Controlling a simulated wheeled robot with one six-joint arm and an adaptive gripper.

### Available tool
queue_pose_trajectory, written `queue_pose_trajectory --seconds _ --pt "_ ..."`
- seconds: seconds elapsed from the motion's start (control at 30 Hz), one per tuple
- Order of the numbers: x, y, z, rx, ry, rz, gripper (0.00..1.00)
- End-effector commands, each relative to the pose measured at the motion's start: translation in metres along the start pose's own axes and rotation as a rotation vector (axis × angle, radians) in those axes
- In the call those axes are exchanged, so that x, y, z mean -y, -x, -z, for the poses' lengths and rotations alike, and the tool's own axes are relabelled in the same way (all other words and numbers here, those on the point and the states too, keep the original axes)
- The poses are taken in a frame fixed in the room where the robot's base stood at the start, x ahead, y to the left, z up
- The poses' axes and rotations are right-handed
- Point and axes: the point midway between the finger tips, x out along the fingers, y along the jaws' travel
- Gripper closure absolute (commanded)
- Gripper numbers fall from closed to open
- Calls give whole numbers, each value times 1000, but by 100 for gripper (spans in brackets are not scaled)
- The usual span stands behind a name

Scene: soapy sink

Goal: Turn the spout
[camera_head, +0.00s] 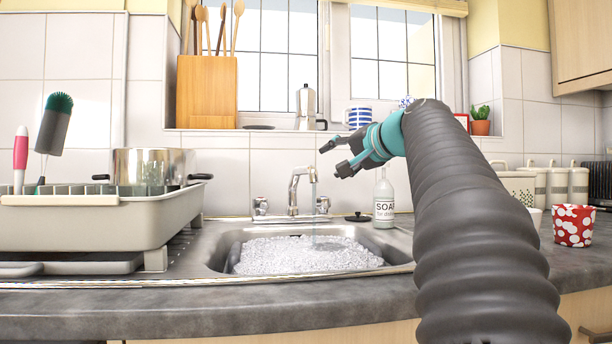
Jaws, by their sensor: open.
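The chrome spout (294,190) stands at the back of the sink, between two tap handles. Its curved top reaches to the right, and a thin stream appears to fall from its end into the basin. The sink (222,252) is filled with white suds. My gripper (331,158) is open and empty. It is up and to the right of the spout in the picture, with its fingers pointing left, apart from the spout as far as I can tell. The depth between them is hard to judge.
A dish rack (95,225) with a pot (150,167) is on the left. A red dotted cup (573,225) is at right.

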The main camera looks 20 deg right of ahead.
Motion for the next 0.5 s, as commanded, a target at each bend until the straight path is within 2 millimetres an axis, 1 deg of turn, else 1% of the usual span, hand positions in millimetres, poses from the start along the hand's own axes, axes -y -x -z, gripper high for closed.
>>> queue_pose_trajectory --seconds 0.03,0.2,0.4,0.5 --pt "0 -11 -2 7 0 1 50" --pt "1 -43 -2 7 0 1 50" --pt "0 -79 0 4 -1 0 50" --pt "0 -94 0 3 -1 -1 50"
